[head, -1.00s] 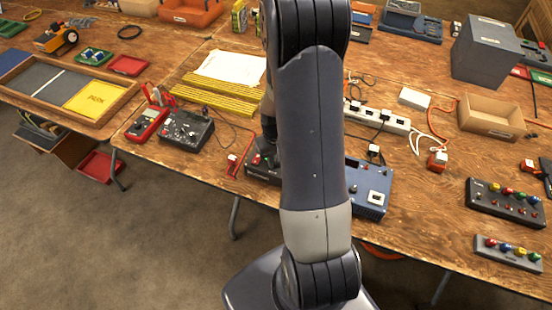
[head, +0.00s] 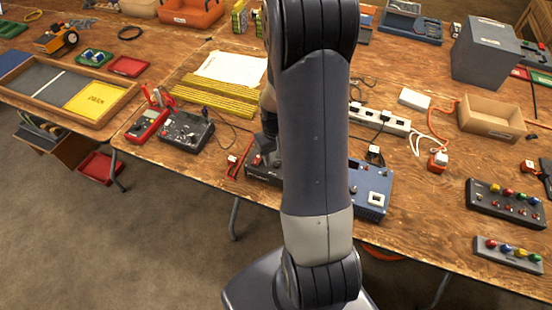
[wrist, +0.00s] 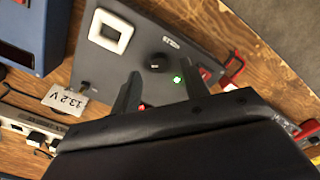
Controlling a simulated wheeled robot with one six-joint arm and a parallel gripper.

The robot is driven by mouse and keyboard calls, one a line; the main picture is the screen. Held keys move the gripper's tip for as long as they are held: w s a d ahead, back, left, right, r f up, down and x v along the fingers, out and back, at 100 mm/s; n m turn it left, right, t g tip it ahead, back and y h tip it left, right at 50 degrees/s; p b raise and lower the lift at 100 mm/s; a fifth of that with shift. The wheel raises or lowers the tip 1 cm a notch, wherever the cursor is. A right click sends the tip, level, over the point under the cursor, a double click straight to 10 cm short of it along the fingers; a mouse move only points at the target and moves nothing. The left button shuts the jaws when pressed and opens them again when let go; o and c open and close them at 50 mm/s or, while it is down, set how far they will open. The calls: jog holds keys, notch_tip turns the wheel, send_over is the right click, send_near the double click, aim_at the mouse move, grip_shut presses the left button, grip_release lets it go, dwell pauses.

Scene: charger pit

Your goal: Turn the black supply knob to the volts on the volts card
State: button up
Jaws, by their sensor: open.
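The grey supply box (wrist: 140,55) fills the upper middle of the wrist view. Its black knob (wrist: 155,62) sits between and just beyond my open fingertips. My gripper (wrist: 159,69) is empty, its fingers on either side of the knob's line; I cannot tell whether either touches it. A lit green light (wrist: 178,79) is beside the knob. The volts card (wrist: 66,99) appears upside down at the box's left end and seems to read 13.2 V. In the head view, my arm hides most of the supply box (head: 262,175).
A blue box (head: 372,188) stands right of the supply. A white power strip (head: 385,119) with plugs and cables lies behind. A black meter box (head: 186,131) and red multimeter (head: 147,125) lie left. The table's front edge is close.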

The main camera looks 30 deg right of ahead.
aim_at(276, 163)
notch_tip(276, 163, up, 9)
dwell(0.3)
jog(key=shift+f, duration=0.2)
notch_tip(276, 163, down, 11)
jog(key=shift+r, duration=0.15)
dwell(0.5)
